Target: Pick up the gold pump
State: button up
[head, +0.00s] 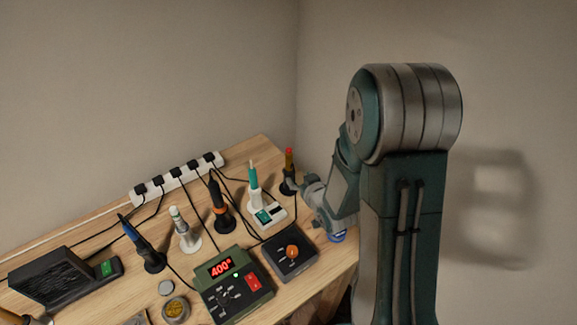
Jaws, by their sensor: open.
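What looks like the gold pump (289,158) stands upright at the far right of the workbench. It has a red tip and a gold-brown upper body, with a black lower part or stand. My gripper (297,186) is just to the right of its lower part, low and pointing toward it. The gripper is open, and no object shows between its fingers. It is small and partly hidden by my arm, so I cannot tell whether a finger touches the pump.
A teal iron on a white station (268,213) stands left of the pump. An orange-banded iron (221,211), white iron (184,231) and blue iron (146,249) stand farther left. A black control box (290,252) and green station (235,285) lie in front. Cables run to a power strip (177,180).

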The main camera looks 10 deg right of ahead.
aim_at(290, 167)
jog(key=x, duration=0.9)
jog(key=shift+r, duration=0.15)
grip_shut()
